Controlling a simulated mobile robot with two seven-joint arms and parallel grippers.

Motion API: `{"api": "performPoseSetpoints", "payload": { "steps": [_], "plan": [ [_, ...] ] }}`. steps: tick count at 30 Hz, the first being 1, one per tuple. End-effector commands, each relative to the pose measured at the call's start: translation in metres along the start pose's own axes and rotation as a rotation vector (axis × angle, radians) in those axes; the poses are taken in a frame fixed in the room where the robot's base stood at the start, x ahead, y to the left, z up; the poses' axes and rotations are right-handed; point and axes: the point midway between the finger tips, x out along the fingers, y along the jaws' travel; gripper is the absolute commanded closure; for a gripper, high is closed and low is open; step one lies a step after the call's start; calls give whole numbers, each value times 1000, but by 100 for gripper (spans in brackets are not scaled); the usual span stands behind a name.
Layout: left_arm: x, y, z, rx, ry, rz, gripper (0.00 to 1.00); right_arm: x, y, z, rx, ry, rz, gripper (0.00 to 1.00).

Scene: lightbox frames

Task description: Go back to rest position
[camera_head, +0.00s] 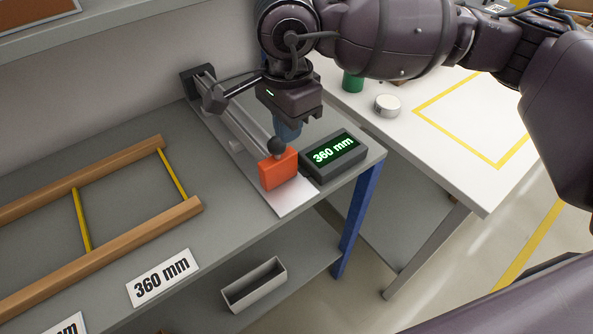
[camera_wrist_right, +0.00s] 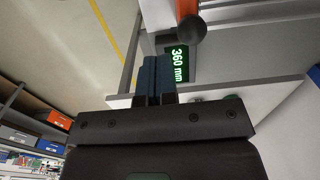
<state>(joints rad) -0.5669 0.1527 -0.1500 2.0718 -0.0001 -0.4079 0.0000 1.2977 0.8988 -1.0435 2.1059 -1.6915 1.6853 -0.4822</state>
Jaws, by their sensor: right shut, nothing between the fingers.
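My right gripper (camera_head: 288,132) hangs from the arm that comes in from the right, above the grey bench. Its blue fingers are partly hidden behind the black ball knob (camera_head: 277,146) of the measuring rail (camera_head: 235,127). In the right wrist view the two blue fingers (camera_wrist_right: 155,76) lie together, shut and empty. The orange block (camera_head: 279,170) sits at the near end of the rail, beside a dark display (camera_head: 334,154) that reads 360 mm. The display also shows in the wrist view (camera_wrist_right: 178,64). My left gripper is not in view.
A wooden frame with yellow rungs (camera_head: 82,220) lies on the bench at the left, near a 360 mm label (camera_head: 162,278). A grey bin (camera_head: 254,284) is on the lower shelf. A white table (camera_head: 440,150) with a round tin (camera_head: 388,105) stands at the right.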

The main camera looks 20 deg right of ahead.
Motion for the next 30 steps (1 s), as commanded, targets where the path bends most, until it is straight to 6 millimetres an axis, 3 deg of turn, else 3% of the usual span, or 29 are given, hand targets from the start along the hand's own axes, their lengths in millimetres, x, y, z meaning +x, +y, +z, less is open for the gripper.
{"api": "performPoseSetpoints", "payload": {
  "steps": [5, 23, 26, 30],
  "plan": [
    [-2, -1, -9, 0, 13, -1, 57, -13, 0, 0, 0, 0, -1, 100],
    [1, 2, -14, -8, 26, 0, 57, -12, 0, 0, 0, 0, 1, 100],
    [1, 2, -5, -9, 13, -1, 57, -2, 7, 18, -1, -97, 25, 100],
    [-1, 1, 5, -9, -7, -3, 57, 11, 24, 62, 20, -353, 79, 100]
  ]
}}
